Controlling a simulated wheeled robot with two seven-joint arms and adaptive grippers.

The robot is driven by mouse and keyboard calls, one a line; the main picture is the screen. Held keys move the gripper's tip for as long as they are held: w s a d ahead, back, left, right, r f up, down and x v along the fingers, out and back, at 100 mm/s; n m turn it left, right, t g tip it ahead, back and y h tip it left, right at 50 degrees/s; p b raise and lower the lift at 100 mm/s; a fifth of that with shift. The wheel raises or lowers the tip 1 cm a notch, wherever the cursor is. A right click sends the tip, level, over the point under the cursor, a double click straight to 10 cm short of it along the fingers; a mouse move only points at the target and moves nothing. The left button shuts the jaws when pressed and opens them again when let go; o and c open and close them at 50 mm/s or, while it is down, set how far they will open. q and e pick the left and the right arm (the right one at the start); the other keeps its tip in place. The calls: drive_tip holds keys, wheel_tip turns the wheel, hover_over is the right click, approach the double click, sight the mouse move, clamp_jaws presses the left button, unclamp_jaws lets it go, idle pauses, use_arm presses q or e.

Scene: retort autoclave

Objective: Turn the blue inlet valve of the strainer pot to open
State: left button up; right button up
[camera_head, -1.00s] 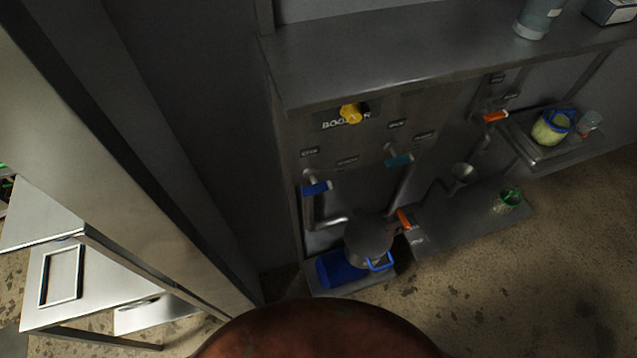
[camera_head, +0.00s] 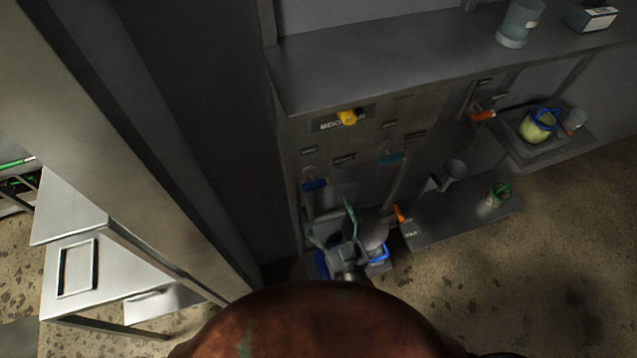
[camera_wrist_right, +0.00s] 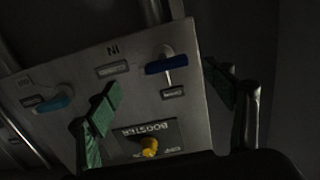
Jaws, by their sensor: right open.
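The blue inlet valve (camera_head: 314,185) is on the grey steel panel, at its left side in the head view. Its handle lies crosswise to the pipe below it. In the wrist view the blue handle (camera_wrist_right: 168,65) shows between my fingers and beyond them, not touched. My right gripper (camera_head: 333,230) is open and empty, below the valve in the head view; its green finger pads also show in the wrist view (camera_wrist_right: 160,92). The grey strainer pot (camera_head: 374,232) stands behind my gripper, partly hidden by it. My left gripper is not in view.
A teal-handled valve (camera_head: 392,159) and a yellow knob (camera_head: 347,118) are on the same panel. An orange handle (camera_head: 399,214) is beside the pot. A steel shelf (camera_head: 400,60) overhangs the panel. A tall steel post (camera_head: 130,170) stands at left.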

sight(317, 188)
drive_tip(key=shift+w+a+r, duration=0.4)
drive_tip(key=shift+w+r, duration=0.1)
drive_tip(key=shift+r, duration=0.05)
drive_tip(key=x, duration=0.6)
drive_tip(key=shift+w+f, duration=0.1)
drive_tip(key=shift+w, duration=0.2)
drive_tip(key=c, duration=1.2)
drive_tip(key=shift+o, duration=0.2)
